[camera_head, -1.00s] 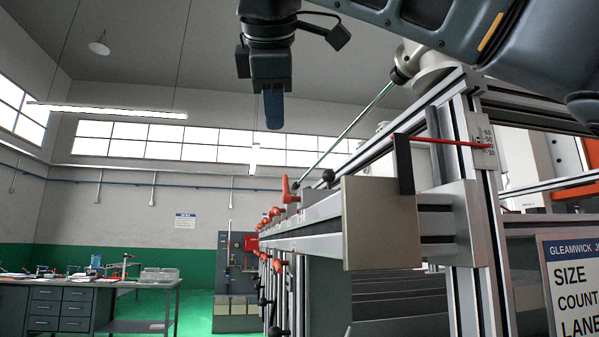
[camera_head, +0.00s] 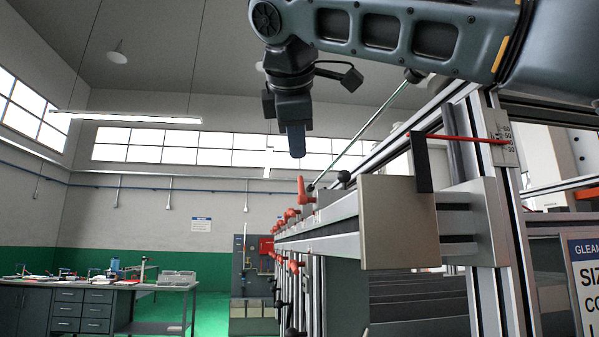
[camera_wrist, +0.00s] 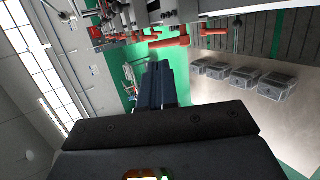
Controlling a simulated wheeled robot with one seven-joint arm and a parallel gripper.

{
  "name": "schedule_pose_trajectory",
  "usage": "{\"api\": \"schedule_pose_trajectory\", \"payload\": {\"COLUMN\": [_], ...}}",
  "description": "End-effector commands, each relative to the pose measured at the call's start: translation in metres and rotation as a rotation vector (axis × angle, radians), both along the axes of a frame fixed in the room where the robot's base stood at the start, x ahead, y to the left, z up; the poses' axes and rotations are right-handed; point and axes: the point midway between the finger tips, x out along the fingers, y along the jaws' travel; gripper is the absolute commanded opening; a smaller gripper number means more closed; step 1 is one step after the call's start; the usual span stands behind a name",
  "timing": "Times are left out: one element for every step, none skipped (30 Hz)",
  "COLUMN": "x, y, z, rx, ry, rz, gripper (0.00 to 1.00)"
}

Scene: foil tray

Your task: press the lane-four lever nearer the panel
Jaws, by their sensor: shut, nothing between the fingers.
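Several red-orange levers (camera_head: 304,190) stand along the rail (camera_head: 330,229) in the head view, in an upper and a lower row. The nearest upper one stands tallest, and the farther ones overlap. In the wrist view, red levers (camera_wrist: 170,42) lie just beyond my fingertips, with another lever (camera_wrist: 213,32) to their right. I cannot tell which one belongs to lane four. My gripper (camera_head: 296,154) points down, shut and empty, above the nearest upper lever in the picture; its fingers also show in the wrist view (camera_wrist: 160,68). Touch is not visible. A lettered panel (camera_head: 584,280) shows partly at the right edge.
A metal block (camera_head: 398,222) and an upright frame post (camera_head: 494,200) stand close on the right. A slanted rod (camera_head: 365,130) rises behind the gripper. Several foil trays (camera_wrist: 262,86) lie on a pale surface. A workbench (camera_head: 95,305) stands far left.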

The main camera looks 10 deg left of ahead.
Motion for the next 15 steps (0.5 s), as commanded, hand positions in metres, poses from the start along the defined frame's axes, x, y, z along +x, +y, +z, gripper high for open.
{"api": "schedule_pose_trajectory", "payload": {"x": [0.009,0.014,0.021,0.025,0.030,0.035,0.039,0.042,0.046,0.049,0.051,0.054,0.055,0.056,0.058], "y": [0.000,0.000,0.001,0.001,0.001,0.001,0.001,0.002,0.002,0.003,0.003,0.003,0.003,0.004,0.004], "z": [-0.005,-0.008,-0.012,-0.015,-0.017,-0.020,-0.022,-0.024,-0.026,-0.028,-0.029,-0.030,-0.031,-0.032,-0.033], "rx": [0.000,0.000,-0.001,0.000,-0.001,-0.001,-0.002,-0.001,-0.002,-0.002,-0.001,-0.001,-0.001,-0.002,-0.001], "ry": [0.002,0.002,0.002,0.002,0.002,0.001,0.001,0.000,0.000,0.000,0.000,0.000,0.000,0.000,0.000], "rz": [-0.002,-0.002,-0.001,-0.002,-0.002,-0.002,-0.003,-0.002,-0.001,-0.001,0.000,0.000,0.000,0.001,0.000], "gripper": [0.00,0.00,0.00,0.00,0.00,0.00,0.00,0.00,0.00,0.00,0.00,0.00,0.00,0.00,0.00]}}
